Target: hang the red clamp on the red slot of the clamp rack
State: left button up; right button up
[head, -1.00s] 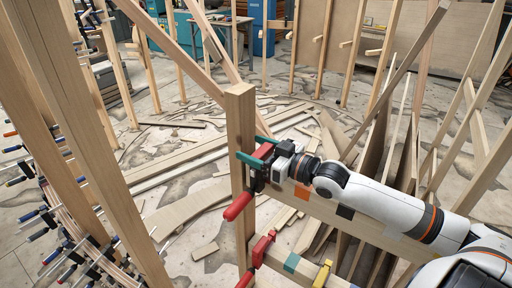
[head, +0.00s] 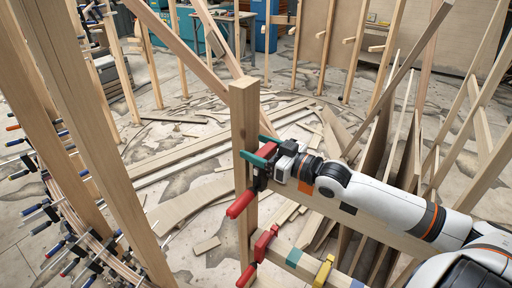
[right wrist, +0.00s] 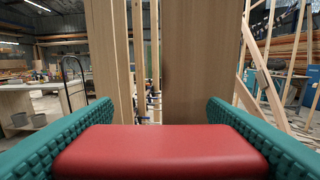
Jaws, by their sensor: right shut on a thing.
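My right gripper (head: 259,157) is shut on a red clamp, beside the upright wooden post in the head view. The clamp's red handle (head: 241,204) hangs down to the lower left, in front of the post. In the right wrist view its red body (right wrist: 160,151) lies between two green ridged finger pads. The rack's lower rail (head: 308,266) carries a red clamp-like piece (head: 263,244), a teal patch (head: 293,257) and a yellow piece (head: 323,271). I cannot tell which mark is the red slot. My left gripper is not in view.
The upright post (head: 244,110) stands close to my right gripper. An upper rail (head: 375,222) with orange and dark patches runs below my right forearm. Several clamps line a curved wooden strip (head: 92,235) at the left. Boards and scraps litter the floor.

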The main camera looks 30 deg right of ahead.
jog(key=shift+s+d+r, duration=0.1)
jog(key=shift+r, duration=0.05)
jog(key=shift+d+f, duration=0.15)
jog(key=shift+f, duration=0.05)
jog(key=shift+f+p, duration=0.1)
jog(key=shift+p, duration=0.25)
dwell(0.5)
